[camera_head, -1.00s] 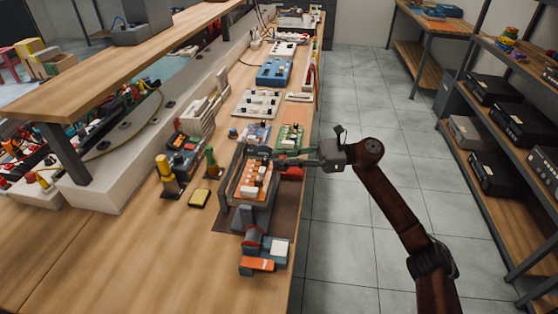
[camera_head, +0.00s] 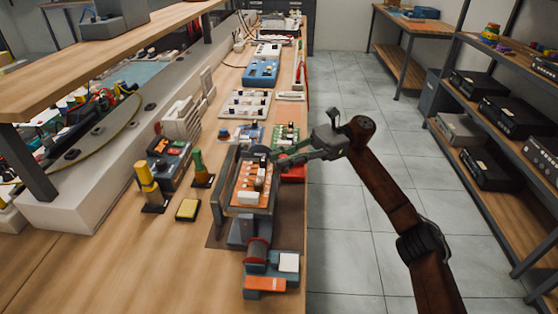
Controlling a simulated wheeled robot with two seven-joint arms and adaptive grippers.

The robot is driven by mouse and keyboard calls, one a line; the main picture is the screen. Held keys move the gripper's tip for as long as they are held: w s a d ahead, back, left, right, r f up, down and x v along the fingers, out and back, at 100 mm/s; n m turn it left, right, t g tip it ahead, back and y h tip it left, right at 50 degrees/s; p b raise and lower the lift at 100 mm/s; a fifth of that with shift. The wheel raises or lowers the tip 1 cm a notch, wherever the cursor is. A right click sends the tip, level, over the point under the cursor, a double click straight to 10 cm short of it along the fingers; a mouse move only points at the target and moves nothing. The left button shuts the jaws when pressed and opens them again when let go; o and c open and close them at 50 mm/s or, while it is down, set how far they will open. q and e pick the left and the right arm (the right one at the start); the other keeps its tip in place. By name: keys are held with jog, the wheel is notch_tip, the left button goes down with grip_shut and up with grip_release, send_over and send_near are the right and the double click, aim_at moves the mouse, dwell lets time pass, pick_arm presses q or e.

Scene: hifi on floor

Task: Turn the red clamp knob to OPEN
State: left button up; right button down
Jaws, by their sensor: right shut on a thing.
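A dark clamp fixture (camera_head: 234,222) stands on the bench and holds an orange circuit board (camera_head: 249,197). A red part (camera_head: 293,171) shows at the fixture's far right side, close below my fingers; I cannot make out a label on it. My right gripper (camera_head: 279,161) reaches in from the right, tilted, with its tips at the fixture's far right corner. It is shut on what looks like the red clamp knob, mostly hidden by the fingers. My left gripper is not in view.
A yellow-handled tool (camera_head: 149,186), a green-handled tool (camera_head: 200,169) and a yellow pad (camera_head: 187,210) stand left of the fixture. The bench edge and open floor are to the right.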

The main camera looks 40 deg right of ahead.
dwell(0.3)
jog(key=c, duration=2.1)
grip_release()
jog(key=shift+d, duration=0.15)
jog(key=v, duration=1.1)
jog(key=shift+s+d, duration=0.1)
jog(key=shift+d, duration=0.3)
